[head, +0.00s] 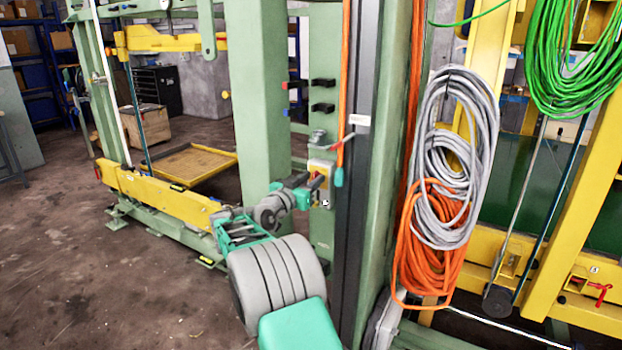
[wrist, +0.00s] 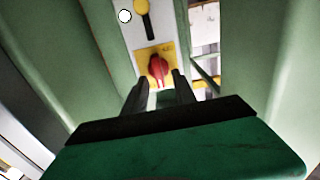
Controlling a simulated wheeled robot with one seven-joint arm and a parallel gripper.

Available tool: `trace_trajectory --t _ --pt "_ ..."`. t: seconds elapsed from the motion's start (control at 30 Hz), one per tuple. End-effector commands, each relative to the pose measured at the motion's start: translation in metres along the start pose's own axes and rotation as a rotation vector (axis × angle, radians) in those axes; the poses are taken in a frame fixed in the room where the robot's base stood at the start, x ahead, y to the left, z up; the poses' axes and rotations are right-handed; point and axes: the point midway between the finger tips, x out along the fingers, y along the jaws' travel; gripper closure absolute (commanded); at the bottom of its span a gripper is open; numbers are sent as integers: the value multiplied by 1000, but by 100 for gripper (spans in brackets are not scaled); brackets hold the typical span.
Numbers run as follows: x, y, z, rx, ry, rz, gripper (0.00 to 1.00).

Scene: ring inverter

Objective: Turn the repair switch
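The repair switch is a red rotary knob (wrist: 158,70) on a yellow plate (wrist: 142,53), set in a pale panel between green posts. In the head view its yellow plate (head: 319,167) shows on the machine's green column, and my gripper partly hides the knob. My gripper (wrist: 160,83) is open, with its two dark fingers apart and the knob between and just beyond their tips in the wrist view. I cannot tell whether a finger touches the knob. My gripper (head: 309,184) also shows right in front of the plate in the head view.
Black handles (head: 323,95) sit above the switch on the column. An orange cable (head: 345,80) hangs just right of it. Grey (head: 455,150) and orange (head: 432,245) cable coils hang farther right. Open floor (head: 90,270) lies to the left.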

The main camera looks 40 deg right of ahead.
Motion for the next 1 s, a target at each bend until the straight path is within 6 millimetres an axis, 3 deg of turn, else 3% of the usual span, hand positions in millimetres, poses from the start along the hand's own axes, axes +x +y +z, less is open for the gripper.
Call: trace_trajectory --t 0.2,0.6,1.0 --pt "0 0 0 0 0 0 68" --pt "0 0 0 0 0 0 100" --pt "0 0 0 0 0 0 100"
